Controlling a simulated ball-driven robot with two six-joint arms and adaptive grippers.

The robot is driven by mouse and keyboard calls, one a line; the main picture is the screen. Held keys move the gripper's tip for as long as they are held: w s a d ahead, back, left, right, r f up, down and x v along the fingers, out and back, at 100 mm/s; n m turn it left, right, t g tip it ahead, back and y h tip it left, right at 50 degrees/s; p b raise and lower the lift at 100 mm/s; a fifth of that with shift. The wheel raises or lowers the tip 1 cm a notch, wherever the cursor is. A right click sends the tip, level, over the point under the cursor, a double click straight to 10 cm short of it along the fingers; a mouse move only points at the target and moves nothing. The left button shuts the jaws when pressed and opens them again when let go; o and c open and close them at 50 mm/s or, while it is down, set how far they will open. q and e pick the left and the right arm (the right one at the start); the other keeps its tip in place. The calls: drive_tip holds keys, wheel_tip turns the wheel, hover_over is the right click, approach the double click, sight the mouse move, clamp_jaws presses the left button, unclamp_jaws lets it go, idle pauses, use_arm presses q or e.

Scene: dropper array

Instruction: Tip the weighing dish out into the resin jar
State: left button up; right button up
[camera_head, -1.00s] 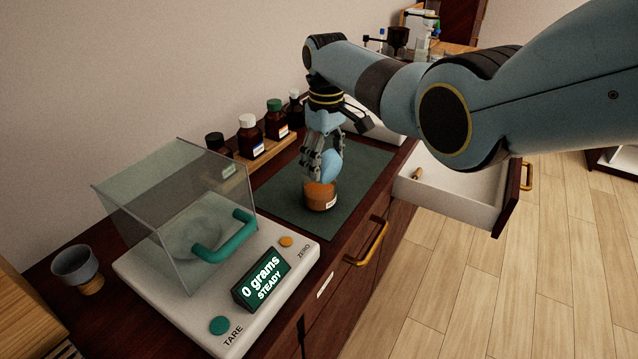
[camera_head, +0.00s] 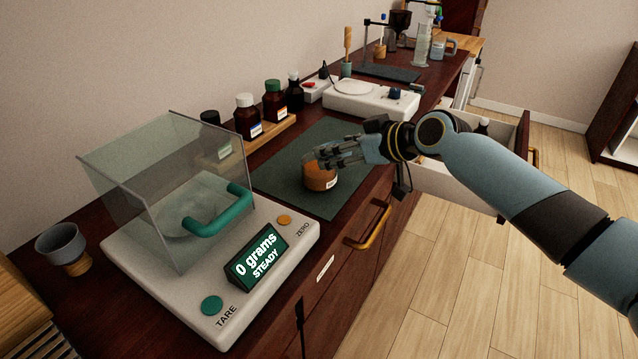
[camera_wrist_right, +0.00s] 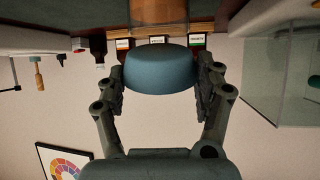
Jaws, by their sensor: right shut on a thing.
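The amber resin jar (camera_head: 320,181) with a white label stands on the dark green mat in the head view. My right gripper (camera_head: 318,159) is at its mouth, with its arm coming in from the right and the hand lying nearly level. In the right wrist view the right gripper (camera_wrist_right: 160,85) is shut on the blue weighing dish (camera_wrist_right: 160,70), a finger on each side. The amber jar (camera_wrist_right: 158,10) shows just beyond the dish there. In the head view the fingers mostly hide the dish, and its contents are not visible. My left gripper is not in view.
A balance (camera_head: 135,255) with a glass cover reads 0 grams at the front left. A cup (camera_head: 62,243) stands left of it. Bottles on a wooden rack (camera_head: 262,138) line the wall. A white device (camera_head: 370,100) stands behind the mat. A drawer (camera_head: 470,180) is open at right.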

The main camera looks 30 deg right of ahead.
drive_tip(key=f+t+b, duration=0.1)
drive_tip(key=b, duration=0.2)
drive_tip(key=shift+s+b, duration=0.1)
drive_tip(key=shift+b, duration=0.3)
drive_tip(key=shift+r+t+y+b, duration=0.3)
drive_tip(key=shift+r, duration=0.1)
drive_tip(key=shift+r+p, duration=0.5)
drive_tip(key=shift+p, duration=0.05)
drive_tip(key=shift+r+p, duration=0.95)
drive_tip(key=shift+r, duration=0.35)
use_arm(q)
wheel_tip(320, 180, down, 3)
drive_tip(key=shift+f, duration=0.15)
